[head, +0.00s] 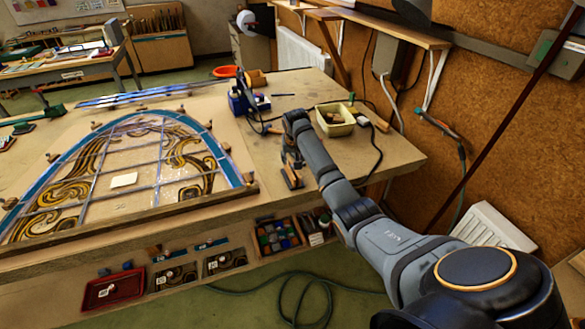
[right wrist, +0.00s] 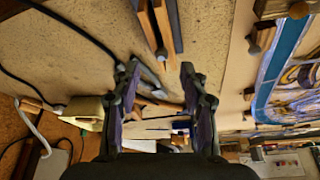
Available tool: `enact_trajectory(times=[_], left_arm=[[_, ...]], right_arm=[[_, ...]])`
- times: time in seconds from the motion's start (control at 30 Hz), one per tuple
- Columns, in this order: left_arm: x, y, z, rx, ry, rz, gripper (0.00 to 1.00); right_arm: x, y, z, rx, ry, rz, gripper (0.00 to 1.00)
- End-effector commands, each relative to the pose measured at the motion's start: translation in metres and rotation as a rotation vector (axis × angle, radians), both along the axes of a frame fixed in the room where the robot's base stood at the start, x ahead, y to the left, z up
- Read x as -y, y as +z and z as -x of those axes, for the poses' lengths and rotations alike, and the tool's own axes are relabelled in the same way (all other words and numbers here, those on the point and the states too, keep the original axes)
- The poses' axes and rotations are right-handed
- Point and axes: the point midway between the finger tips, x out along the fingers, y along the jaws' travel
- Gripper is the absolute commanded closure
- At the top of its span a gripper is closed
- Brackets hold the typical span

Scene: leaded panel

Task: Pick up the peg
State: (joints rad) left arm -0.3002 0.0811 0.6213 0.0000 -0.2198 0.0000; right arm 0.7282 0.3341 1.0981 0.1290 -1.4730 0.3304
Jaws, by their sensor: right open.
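Several small brown wooden pegs stand around the arched leaded panel (head: 130,165) on the bench; one peg (head: 248,178) is near its right lower corner. In the right wrist view, a peg (right wrist: 253,46) and another peg (right wrist: 248,93) show to the right of the fingers. I cannot tell which peg is meant. My right gripper (head: 291,158) is over the bench, right of the panel, close to some wooden strips. In the right wrist view my right gripper (right wrist: 160,75) is open, its fingers apart, with no peg seen held between them. My left gripper is not in view.
Wooden strips (right wrist: 150,25) lie near the right fingers. A pale yellow tray (head: 335,120), a blue device (head: 240,103) and a dark cable lie farther back. Trays (head: 112,290) sit on the shelf below. The bench's right edge is near my arm.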

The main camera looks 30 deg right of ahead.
Motion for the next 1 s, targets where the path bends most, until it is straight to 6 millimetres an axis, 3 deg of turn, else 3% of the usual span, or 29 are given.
enact_trajectory(times=[0.1,0.27,0.53,0.87,1.0], left_arm=[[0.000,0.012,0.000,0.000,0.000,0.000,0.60],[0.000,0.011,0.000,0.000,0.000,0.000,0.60],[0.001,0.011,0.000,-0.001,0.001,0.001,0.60],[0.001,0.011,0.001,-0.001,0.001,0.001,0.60],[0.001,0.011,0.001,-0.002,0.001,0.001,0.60]], right_arm=[[0.002,-0.015,-0.007,-0.005,-0.001,-0.003,0.56],[0.006,-0.035,-0.013,-0.003,0.000,-0.001,0.56],[0.007,-0.039,-0.015,0.000,0.001,0.000,0.56],[0.007,-0.039,-0.015,-0.001,0.001,0.000,1.00],[0.007,-0.039,-0.015,-0.001,0.001,0.000,1.00]])
